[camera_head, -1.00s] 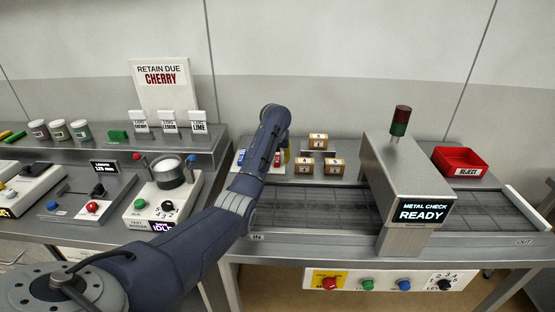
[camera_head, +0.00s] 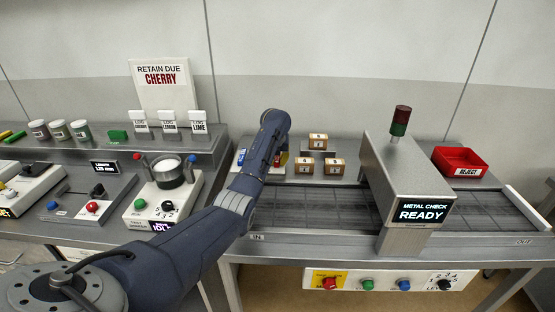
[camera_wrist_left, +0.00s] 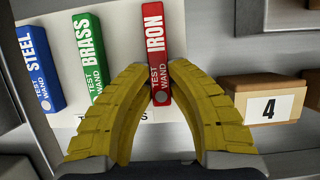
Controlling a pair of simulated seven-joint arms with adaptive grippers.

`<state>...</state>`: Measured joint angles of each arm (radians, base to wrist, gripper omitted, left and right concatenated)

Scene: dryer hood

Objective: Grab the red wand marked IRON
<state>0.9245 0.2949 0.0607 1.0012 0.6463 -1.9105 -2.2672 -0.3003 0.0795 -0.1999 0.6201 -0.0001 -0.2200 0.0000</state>
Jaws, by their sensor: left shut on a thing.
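The red wand marked IRON (camera_wrist_left: 155,45) stands out in the left wrist view, with its lower end between the yellow fingertips of my left gripper (camera_wrist_left: 160,85). The fingers are shut on that lower end. The green BRASS wand (camera_wrist_left: 91,50) and the blue STEEL wand (camera_wrist_left: 42,72) lie to its left on a pale labelled holder (camera_wrist_left: 120,125). In the head view my left arm hides most of the holder, and the left gripper is mostly behind the arm's end. My right gripper is in neither view.
A wooden block marked 4 (camera_wrist_left: 265,105) is close on the gripper's right. In the head view several such blocks (camera_head: 334,166) stand behind the conveyor (camera_head: 310,205). The metal check housing (camera_head: 405,180) and red reject bin (camera_head: 459,161) are farther right.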

